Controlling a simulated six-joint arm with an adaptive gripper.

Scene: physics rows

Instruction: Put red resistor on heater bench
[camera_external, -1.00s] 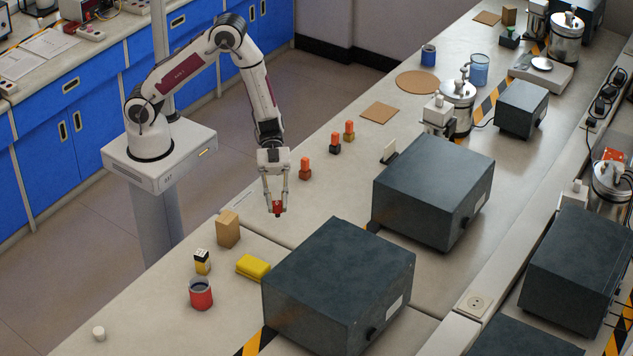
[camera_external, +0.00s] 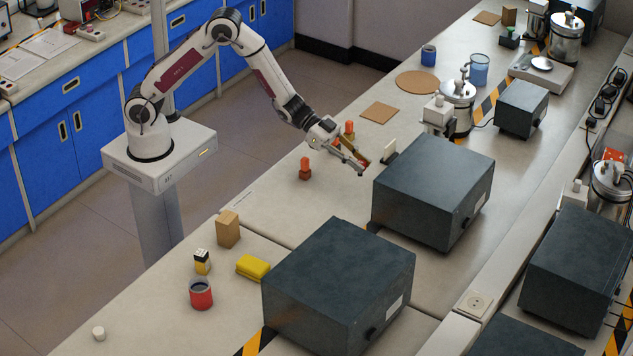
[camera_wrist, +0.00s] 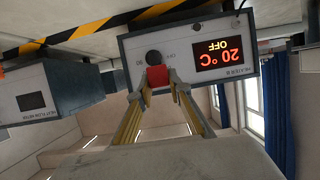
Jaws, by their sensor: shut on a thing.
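My gripper (camera_external: 361,168) is shut on the red resistor (camera_wrist: 158,77). In the wrist view the red block sits between the fingertips (camera_wrist: 160,80), in front of a light panel. The panel's display (camera_wrist: 219,55) shows upside down and reads 20 °C and OFF. In the external view my gripper is tilted, beside the near left edge of a dark grey box (camera_external: 435,185), which looks like the heater bench. The gap between them is unclear.
A white upright piece (camera_external: 389,150) stands by the box. Orange-topped blocks (camera_external: 305,168) stand near my arm, one partly hidden. Another dark box (camera_external: 335,285) stands nearer the camera.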

